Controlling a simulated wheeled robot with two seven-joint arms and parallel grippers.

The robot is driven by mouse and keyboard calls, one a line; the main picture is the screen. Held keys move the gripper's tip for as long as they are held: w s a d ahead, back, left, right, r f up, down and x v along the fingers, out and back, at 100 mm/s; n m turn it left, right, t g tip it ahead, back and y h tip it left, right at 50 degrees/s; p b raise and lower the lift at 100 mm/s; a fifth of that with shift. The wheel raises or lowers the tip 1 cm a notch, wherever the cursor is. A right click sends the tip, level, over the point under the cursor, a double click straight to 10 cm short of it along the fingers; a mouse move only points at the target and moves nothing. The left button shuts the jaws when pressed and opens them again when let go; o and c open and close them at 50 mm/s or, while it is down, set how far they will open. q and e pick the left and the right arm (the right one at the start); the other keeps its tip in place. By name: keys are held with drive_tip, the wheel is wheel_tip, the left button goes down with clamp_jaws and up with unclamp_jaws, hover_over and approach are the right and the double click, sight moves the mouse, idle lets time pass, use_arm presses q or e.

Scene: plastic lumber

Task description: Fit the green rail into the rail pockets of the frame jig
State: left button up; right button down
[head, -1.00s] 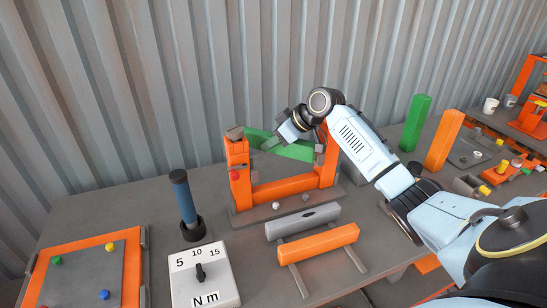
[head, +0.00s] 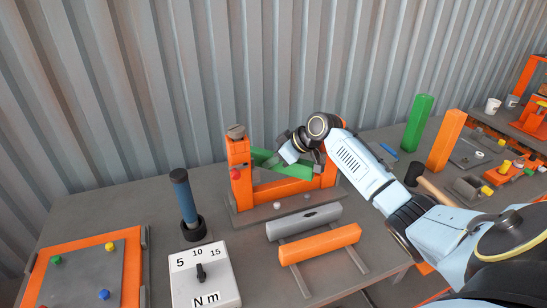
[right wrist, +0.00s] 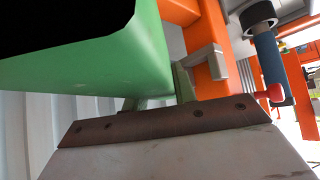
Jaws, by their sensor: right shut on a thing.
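The orange frame jig (head: 285,191) stands on the table, with two upright posts joined by a low crossbar. My right gripper (head: 280,157) is shut on the green rail (head: 295,171) and holds it between the posts, above the crossbar. In the head view the rail slants, its left end higher in the picture. The gripper and the right post's top partly hide it. In the right wrist view the rail (right wrist: 110,62) is close above a gripper finger (right wrist: 165,122), with an orange post (right wrist: 205,55) and a grey bracket beside it. I cannot tell whether its ends touch the pockets. My left gripper is out of view.
A grey rail (head: 303,223) and an orange rail (head: 318,242) lie in front of the jig. A blue-handled tool (head: 184,197) and a torque dial box (head: 203,277) stand left. Upright green (head: 417,123) and orange posts (head: 444,140) and a mallet (head: 436,190) are at right.

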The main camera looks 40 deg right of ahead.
sight(302, 162)
drive_tip(key=shift+f, duration=0.15)
drive_tip(key=c, duration=1.1)
unclamp_jaws()
drive_tip(key=v, duration=1.3)
drive_tip(key=shift+w+a+r+p, duration=0.15)
drive_tip(key=shift+w+r+p, duration=0.15)
drive_tip(key=shift+f, duration=0.1)
